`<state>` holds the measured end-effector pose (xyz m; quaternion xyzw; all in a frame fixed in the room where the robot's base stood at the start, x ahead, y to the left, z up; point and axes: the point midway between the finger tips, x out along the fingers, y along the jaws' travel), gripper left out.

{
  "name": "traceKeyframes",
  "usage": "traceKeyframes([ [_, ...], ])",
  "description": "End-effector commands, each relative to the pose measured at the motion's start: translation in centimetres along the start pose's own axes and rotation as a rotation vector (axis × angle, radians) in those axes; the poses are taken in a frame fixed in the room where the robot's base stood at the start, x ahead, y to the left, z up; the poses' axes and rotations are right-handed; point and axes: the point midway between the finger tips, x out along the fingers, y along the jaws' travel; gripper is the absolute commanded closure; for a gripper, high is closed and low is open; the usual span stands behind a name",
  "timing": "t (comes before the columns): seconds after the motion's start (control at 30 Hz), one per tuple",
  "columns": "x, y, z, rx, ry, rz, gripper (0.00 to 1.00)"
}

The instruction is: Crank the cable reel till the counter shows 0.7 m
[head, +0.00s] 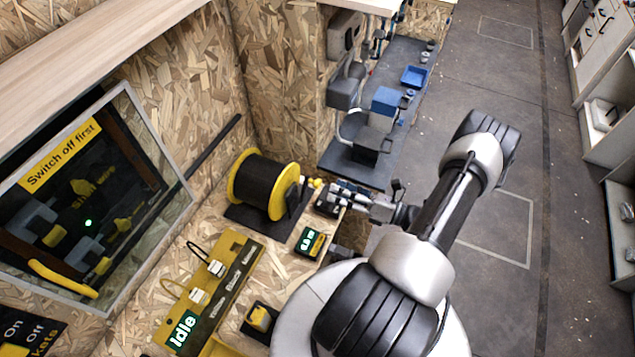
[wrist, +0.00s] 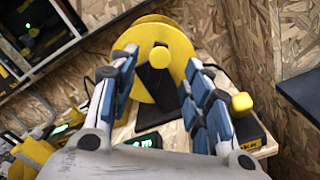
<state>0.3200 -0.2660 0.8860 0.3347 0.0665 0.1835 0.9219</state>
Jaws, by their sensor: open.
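The cable reel (head: 264,186) has yellow flanges and a dark drum, and stands on a black base. In the wrist view its yellow flange (wrist: 150,38) faces me behind a black upright. A small yellow knob (head: 317,183) sticks out at the reel's right side. My gripper (head: 336,194) is beside that knob; in the wrist view its fingers (wrist: 160,66) are spread apart with nothing held between them. The green-lit counter (head: 308,241) sits in front of the reel; its digits are too small to read surely. It also shows in the wrist view (wrist: 147,142).
A dark box with a yellow button (wrist: 242,104) stands just right of my right finger. A yellow panel with an "Idle" display (head: 182,331) lies left of the counter. A glazed cabinet (head: 95,200) stands at the left. The floor at right is open.

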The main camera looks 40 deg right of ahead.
Motion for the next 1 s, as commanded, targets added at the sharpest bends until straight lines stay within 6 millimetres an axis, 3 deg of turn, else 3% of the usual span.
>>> traceKeyframes([
  [0.2, 4.6, 0.0, -0.1, 0.000, 0.003, 0.003, 0.56],
  [0.4, 7.0, 0.0, -0.1, 0.000, 0.002, 0.001, 0.56],
  [0.8, 7.7, 0.0, 0.0, 0.000, -0.001, -0.001, 0.56],
  [1.0, 7.7, 0.0, 0.0, 0.000, 0.000, -0.001, 0.69],
])
